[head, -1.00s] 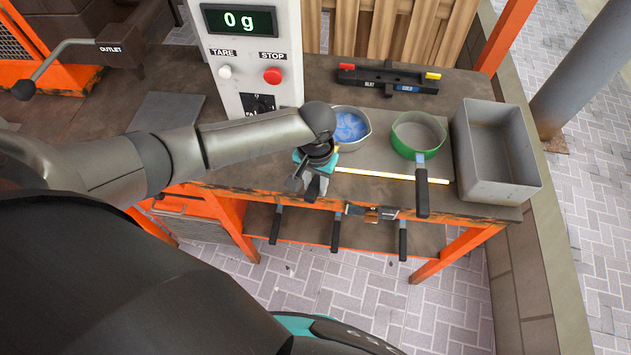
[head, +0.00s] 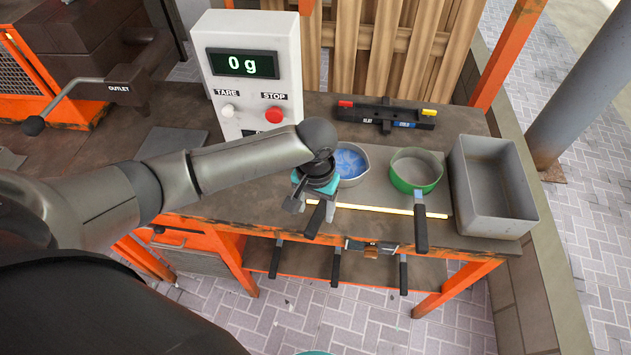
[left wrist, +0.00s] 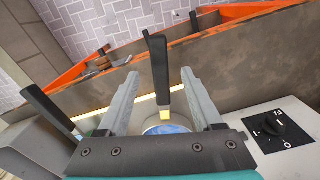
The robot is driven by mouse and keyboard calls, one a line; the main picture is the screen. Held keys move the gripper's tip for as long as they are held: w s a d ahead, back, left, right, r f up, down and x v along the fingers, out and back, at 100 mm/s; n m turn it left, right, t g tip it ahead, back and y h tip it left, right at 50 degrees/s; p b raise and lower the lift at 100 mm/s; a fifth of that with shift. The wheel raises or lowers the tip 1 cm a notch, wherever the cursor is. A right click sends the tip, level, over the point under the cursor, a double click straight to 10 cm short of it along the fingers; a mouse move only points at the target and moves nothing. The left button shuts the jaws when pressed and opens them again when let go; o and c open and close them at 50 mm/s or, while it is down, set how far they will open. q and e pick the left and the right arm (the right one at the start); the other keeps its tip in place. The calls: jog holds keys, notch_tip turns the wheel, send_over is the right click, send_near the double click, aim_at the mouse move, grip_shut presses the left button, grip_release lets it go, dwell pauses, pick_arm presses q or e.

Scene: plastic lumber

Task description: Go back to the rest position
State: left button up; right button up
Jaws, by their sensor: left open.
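My left gripper (head: 312,193) is open above the front of the workbench, in front of the pan with blue contents (head: 350,163). In the left wrist view the fingers of the left gripper (left wrist: 160,74) stand wide apart. That pan's black handle (left wrist: 158,72) shows between them, with a visible gap on both sides. The blue contents show low in that view, partly hidden by the gripper mount. In the head view the wrist hides part of this pan and its handle. My right gripper is not in view.
A green pan (head: 394,180) and a grey bin (head: 467,220) stand to the right on the workbench (head: 285,213). The scale (head: 204,70) reads 0 g behind my left arm. Several handles hang below the front edge. Paved floor lies in front.

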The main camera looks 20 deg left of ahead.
pick_arm(q)
notch_tip(320, 180, up, 10)
jog(key=p, duration=0.1)
jog(key=shift+f, duration=0.15)
jog(key=shift+d, duration=0.1)
